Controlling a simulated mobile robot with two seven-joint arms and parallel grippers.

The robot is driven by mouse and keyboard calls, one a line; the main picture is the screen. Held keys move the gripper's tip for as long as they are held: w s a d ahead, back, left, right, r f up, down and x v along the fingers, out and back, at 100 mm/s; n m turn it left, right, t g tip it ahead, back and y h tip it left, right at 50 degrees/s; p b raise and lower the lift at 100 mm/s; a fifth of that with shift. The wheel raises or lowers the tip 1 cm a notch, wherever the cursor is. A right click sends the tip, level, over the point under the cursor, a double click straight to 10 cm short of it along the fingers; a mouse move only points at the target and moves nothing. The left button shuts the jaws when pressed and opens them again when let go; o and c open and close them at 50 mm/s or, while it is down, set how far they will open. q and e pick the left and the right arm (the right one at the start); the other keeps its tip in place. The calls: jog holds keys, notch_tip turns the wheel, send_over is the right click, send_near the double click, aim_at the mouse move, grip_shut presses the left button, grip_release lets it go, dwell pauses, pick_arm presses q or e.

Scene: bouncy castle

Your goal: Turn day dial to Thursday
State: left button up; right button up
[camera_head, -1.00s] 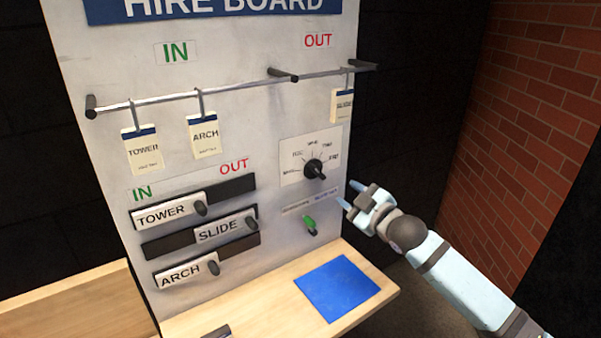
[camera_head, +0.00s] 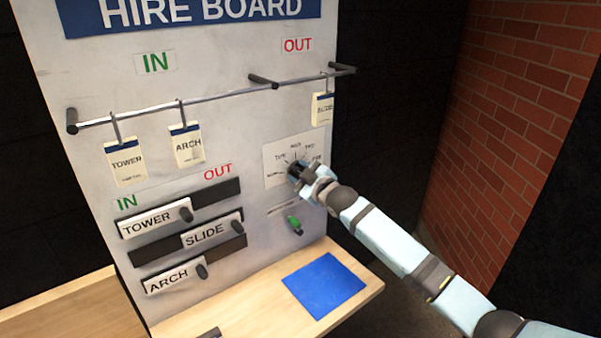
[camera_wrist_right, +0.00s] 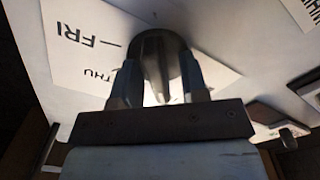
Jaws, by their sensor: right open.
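The day dial's white plate (camera_head: 274,160) is on the hire board, with day labels fanned around its knob. In the head view my right gripper (camera_head: 299,172) is at the knob and hides most of it. In the right wrist view my gripper (camera_wrist_right: 160,82) is open, its fingers on either side of the dark round knob (camera_wrist_right: 155,46); I cannot tell if they touch it. The labels FRI and THU show to the left on the plate (camera_wrist_right: 90,38) there. Where the dial points now is hidden. My left gripper is not in view.
A green-tipped switch (camera_head: 294,224) sits just below the dial. The SLIDE tag (camera_head: 322,108) hangs above it on a rail. Sliders marked TOWER, SLIDE and ARCH (camera_head: 170,278) are at left. A blue mat (camera_head: 324,284) lies on the wooden shelf below. A brick wall stands right.

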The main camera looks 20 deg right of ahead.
grip_shut()
jog(key=shift+m, duration=0.3)
jog(key=shift+r+m+p, duration=0.1)
jog(key=shift+m+p, duration=0.4)
jog(key=shift+m, duration=0.7)
jog(key=m, duration=0.3)
jog(key=shift+d+m+p, duration=0.15)
jog(key=shift+m+p, duration=0.15)
jog(key=shift+p, duration=0.05)
jog(key=m, duration=0.4)
jog(key=shift+d+m, duration=0.1)
jog(key=shift+m, duration=0.2)
jog(key=shift+d+m+p, duration=0.1)
jog(key=shift+m+p, duration=0.2)
jog(key=shift+m, duration=2)
jog(key=shift+w, duration=0.1)
